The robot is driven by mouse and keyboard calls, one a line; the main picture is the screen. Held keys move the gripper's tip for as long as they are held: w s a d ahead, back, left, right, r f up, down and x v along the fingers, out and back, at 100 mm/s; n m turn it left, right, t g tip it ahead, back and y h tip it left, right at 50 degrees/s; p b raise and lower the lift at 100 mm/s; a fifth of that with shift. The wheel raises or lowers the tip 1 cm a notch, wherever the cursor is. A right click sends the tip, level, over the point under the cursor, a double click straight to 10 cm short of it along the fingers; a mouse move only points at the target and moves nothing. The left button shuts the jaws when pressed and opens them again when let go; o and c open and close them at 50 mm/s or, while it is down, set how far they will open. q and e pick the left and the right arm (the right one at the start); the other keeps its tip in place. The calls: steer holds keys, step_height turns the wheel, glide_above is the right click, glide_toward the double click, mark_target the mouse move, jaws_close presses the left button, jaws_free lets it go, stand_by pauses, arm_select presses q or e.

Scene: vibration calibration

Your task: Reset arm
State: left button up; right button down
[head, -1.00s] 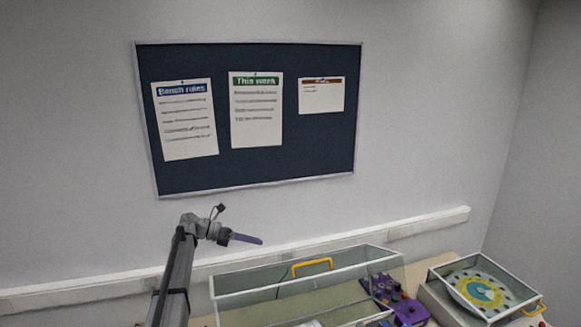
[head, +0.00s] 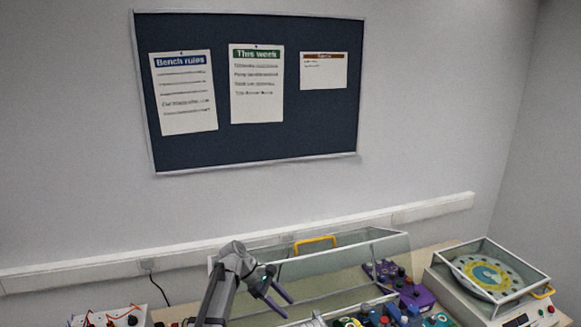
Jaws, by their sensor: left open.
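My left gripper (head: 278,296) hangs at the end of my grey left arm (head: 222,291), low in the middle of the head view. Its two purple fingers are apart and empty, pointing down and to the right. It shows in front of a clear-walled case (head: 345,252) with a yellow handle (head: 315,243). I cannot tell how far it is from the case. My right gripper is not in view.
Purple devices (head: 418,297) sit at the case's right part. A framed unit with a round yellow-green dial (head: 489,275) stands at the right. A white box with red and black parts (head: 115,318) is at the lower left. A notice board (head: 255,150) hangs above.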

arm_select(q)
steer(key=s+a+f+m+y+b, duration=0.2)
steer(key=s+f+m+y+b, duration=0.2)
steer(key=s+f+m+b, duration=0.2)
steer(key=s+a+f+m+y+b, duration=0.2)
steer(key=s+f+m+y+b, duration=0.3)
steer(key=s+f+m, duration=0.6)
steer(key=s+f+b, duration=0.1)
steer(key=s+f, duration=0.1)
steer(key=s, duration=0.6)
steer(key=shift+s+f+t, duration=0.25)
steer(key=shift+f+t, duration=0.1)
steer(key=shift+t, duration=0.05)
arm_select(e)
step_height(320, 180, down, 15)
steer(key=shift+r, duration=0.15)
